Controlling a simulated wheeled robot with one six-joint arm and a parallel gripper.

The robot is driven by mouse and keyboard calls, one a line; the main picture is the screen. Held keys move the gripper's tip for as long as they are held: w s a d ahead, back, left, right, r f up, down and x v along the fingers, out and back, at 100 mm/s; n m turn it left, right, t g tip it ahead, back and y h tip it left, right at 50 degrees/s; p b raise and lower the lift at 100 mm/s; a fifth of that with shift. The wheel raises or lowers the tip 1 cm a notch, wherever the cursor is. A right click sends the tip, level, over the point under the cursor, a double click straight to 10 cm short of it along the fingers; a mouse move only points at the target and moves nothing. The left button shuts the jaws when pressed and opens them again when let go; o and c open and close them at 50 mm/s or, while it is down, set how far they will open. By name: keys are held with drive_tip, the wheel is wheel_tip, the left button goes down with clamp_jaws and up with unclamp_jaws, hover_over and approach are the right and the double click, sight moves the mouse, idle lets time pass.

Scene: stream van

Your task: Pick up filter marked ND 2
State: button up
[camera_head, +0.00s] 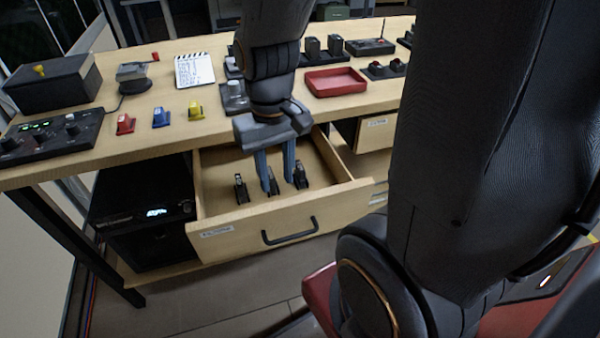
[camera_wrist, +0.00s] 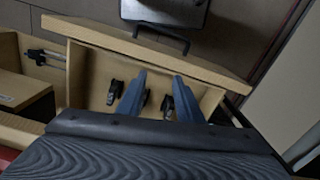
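Three small black filters stand in a row in the open drawer (camera_head: 213,172): the left filter (camera_head: 241,189), the middle filter (camera_head: 272,182) and the right filter (camera_head: 301,176). Their markings are too small to read, so I cannot tell which is ND 2. My gripper (camera_head: 278,184) points down into the drawer with its two blue fingers apart, close to the middle filter. In the wrist view, my gripper (camera_wrist: 158,76) shows open. One filter (camera_wrist: 114,93) is clear of the fingers there; the other two are partly hidden by them. No hold on a filter shows.
The drawer front with its black handle (camera_head: 290,232) and side walls surround the filters. A black box unit (camera_head: 145,210) stands left of the drawer.

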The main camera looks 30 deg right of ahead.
drive_tip(key=w+d+m+p, duration=0.1)
drive_tip(key=w+d+p, duration=0.3)
drive_tip(key=w, duration=0.2)
drive_tip(key=m+p, duration=0.1)
drive_tip(key=p, duration=0.3)
hover_over(300, 165)
drive_tip(key=f, duration=0.5)
drive_tip(key=shift+w+a+f, duration=0.15)
drive_tip(key=shift+a+f, duration=0.1)
drive_tip(key=shift+f, duration=0.1)
drive_tip(key=shift+s+d+f+p, duration=0.1)
drive_tip(key=shift+f+p, duration=0.45)
drive_tip(key=shift+f, duration=1.3)
drive_tip(key=shift+s+d+f+p, duration=0.1)
drive_tip(key=shift+f+p, duration=0.45)
drive_tip(key=shift+f, duration=1.25)
clamp_jaws()
